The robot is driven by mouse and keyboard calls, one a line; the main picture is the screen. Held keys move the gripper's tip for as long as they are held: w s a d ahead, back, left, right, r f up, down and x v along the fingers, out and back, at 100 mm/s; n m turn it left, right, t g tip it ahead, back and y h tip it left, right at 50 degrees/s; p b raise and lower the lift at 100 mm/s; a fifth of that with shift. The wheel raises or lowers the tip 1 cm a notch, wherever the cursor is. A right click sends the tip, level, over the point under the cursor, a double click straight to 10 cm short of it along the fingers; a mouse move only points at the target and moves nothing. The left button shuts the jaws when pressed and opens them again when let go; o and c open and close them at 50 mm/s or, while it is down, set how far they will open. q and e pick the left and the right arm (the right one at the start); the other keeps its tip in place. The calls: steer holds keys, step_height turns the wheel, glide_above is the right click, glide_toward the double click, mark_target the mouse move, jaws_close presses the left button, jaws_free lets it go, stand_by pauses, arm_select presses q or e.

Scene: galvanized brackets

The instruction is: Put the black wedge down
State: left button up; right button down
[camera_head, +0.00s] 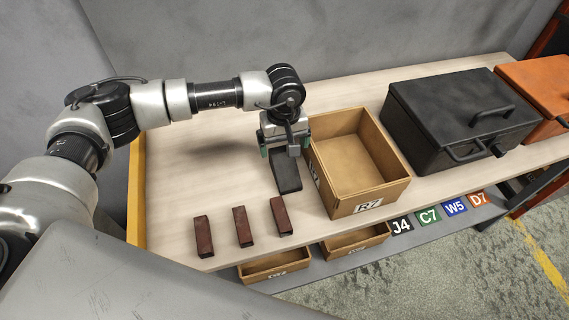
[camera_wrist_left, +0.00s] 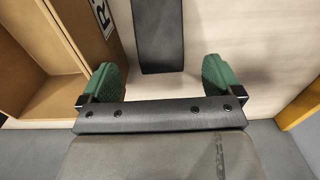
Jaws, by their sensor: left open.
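The black wedge (camera_head: 286,174) lies on the light wooden table, just left of the open cardboard box. In the head view its far end is hidden under my left gripper (camera_head: 285,148). In the left wrist view the wedge (camera_wrist_left: 158,38) shows as a dark strip, its near end in line with the gap between the green fingers. My left gripper (camera_wrist_left: 162,80) is open, with clear space between each finger and the wedge. My right gripper is not in view.
The cardboard box (camera_head: 352,200) labelled R7 stands close to the right of the gripper. Several dark red blocks (camera_head: 243,227) stand near the front edge. A black metal case (camera_head: 432,150) and an orange case (camera_head: 540,88) are further right. The table's left part is clear.

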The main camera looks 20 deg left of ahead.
mark_target(284, 160)
arm_select(q)
steer(key=shift+f, duration=0.75)
steer(key=f, duration=0.1)
steer(key=f+p, duration=0.1)
steer(key=f, duration=0.2)
steer(key=shift+s+d+f+p, duration=0.15)
steer(key=shift+s+p, duration=0.1)
steer(key=shift+p, duration=0.05)
steer(key=shift+f, duration=0.45)
steer(key=shift+w+r, duration=0.1)
steer(key=c, duration=1.4)
step_height(284, 160, up, 10)
steer(key=shift+f+b, duration=0.1)
steer(key=shift+b, duration=0.75)
steer(key=s+a+m, duration=0.2)
steer(key=s+m, duration=0.1)
steer(key=s, duration=0.4)
steer(key=s+a+r+m, duration=0.1)
steer(key=s+a+m, duration=0.1)
steer(key=s, duration=0.5)
steer(key=shift+r+m, duration=0.25)
steer(key=shift+m, duration=0.65)
